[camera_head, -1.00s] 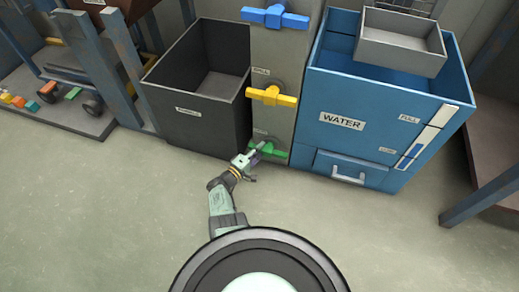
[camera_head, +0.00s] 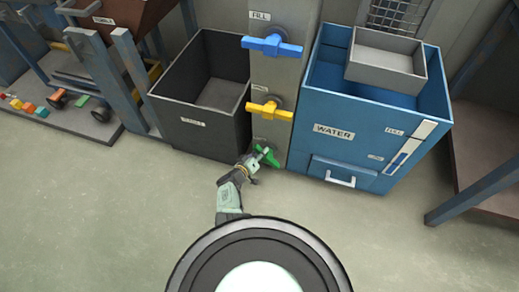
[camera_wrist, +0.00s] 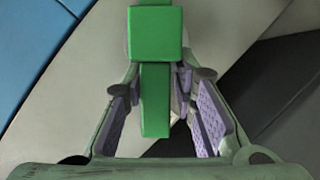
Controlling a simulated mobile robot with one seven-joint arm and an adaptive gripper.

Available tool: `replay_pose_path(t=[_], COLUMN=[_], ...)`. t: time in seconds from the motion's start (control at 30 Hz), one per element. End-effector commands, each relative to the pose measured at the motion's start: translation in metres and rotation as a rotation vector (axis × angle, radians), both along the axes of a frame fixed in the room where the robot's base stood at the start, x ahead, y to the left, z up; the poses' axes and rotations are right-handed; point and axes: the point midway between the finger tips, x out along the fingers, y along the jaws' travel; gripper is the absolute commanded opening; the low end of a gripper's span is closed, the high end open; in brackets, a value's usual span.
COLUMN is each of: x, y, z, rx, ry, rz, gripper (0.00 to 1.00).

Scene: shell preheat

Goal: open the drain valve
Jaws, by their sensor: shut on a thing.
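Three valves sit on a grey column: blue at the top, yellow in the middle, and a green valve (camera_head: 271,158) lowest, near the floor. The green handle (camera_wrist: 155,100) fills the middle of the wrist view, with a square block nearest the top and a bar running down between my fingers. My gripper (camera_head: 257,157) is around the green handle; in the wrist view my gripper (camera_wrist: 162,85) has its purple pads on both sides of the bar. The green handle is tilted, lower at its right end in the head view. Its label is not readable.
The blue valve (camera_head: 271,45) is labelled FILL; the yellow valve (camera_head: 269,111) is below it. A dark open bin (camera_head: 194,125) stands left of the column (camera_head: 272,80). A blue WATER tank (camera_head: 350,150) stands right. The floor in front is clear.

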Motion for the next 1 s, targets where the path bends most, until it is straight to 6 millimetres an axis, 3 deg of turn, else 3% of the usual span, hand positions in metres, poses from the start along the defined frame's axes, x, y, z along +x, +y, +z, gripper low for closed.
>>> replay_pose_path(t=[0.03,0.1,0.6,1.0], x=[0.001,0.001,-0.005,-0.007], y=[-0.007,-0.009,-0.026,-0.033], z=[0.014,0.015,0.015,0.014], rx=[0.033,0.096,0.512,0.692], ry=[-0.027,-0.048,-0.182,-0.241], rz=[-0.013,-0.013,-0.017,-0.02], gripper=[0.0,0.0,0.0,0.0])
